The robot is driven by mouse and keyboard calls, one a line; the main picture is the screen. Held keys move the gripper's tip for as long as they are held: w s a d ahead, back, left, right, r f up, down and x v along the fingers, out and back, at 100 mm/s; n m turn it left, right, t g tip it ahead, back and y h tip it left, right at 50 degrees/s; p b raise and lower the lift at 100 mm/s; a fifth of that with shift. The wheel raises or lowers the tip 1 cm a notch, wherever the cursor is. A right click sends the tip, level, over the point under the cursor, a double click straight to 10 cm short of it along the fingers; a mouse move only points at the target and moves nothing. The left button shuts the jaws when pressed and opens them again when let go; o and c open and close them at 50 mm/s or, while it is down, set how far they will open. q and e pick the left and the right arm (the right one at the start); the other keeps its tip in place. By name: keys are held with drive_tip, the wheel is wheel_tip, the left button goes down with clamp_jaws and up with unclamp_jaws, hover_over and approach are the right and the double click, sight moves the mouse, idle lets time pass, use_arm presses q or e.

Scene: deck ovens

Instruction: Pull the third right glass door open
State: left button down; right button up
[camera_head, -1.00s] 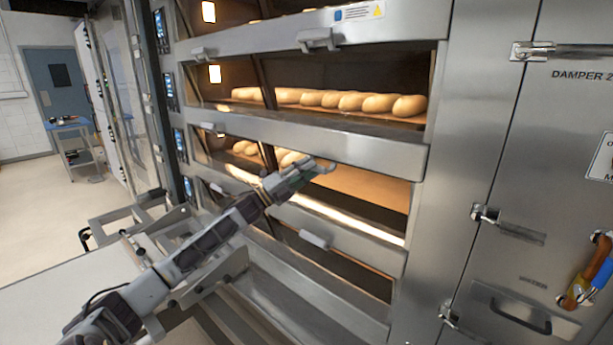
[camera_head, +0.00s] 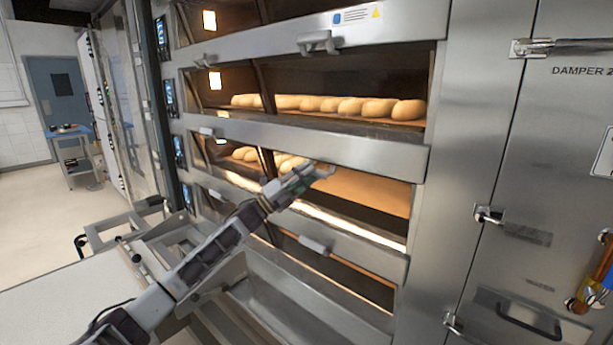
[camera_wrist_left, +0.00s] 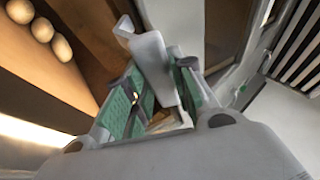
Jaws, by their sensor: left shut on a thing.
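The oven front has stacked glass doors with steel rails. My left gripper (camera_head: 318,175) is at the middle rail (camera_head: 350,148), under the deck with the upper row of loaves. In the left wrist view its green-padded fingers (camera_wrist_left: 152,105) are shut on a pale grey bar handle (camera_wrist_left: 150,55), which stands up between them. The handle is mostly hidden by the gripper in the head view. I cannot tell any clear gap at this door. My right gripper is not in view.
Another door handle (camera_head: 315,245) is just below my left gripper, and one (camera_head: 318,42) is above. Loaves (camera_head: 345,106) lie inside the lit deck. A metal cart frame (camera_head: 120,235) stands left. A steel damper door (camera_head: 540,180) is at the right.

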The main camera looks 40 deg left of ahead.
use_arm(q)
drive_tip(key=c, duration=1.2)
unclamp_jaws()
drive_tip(key=shift+f, duration=0.1)
drive_tip(key=shift+s, duration=0.1)
drive_tip(key=v, duration=1.1)
drive_tip(key=shift+s+a+f, duration=0.2)
drive_tip(key=shift+s, duration=0.05)
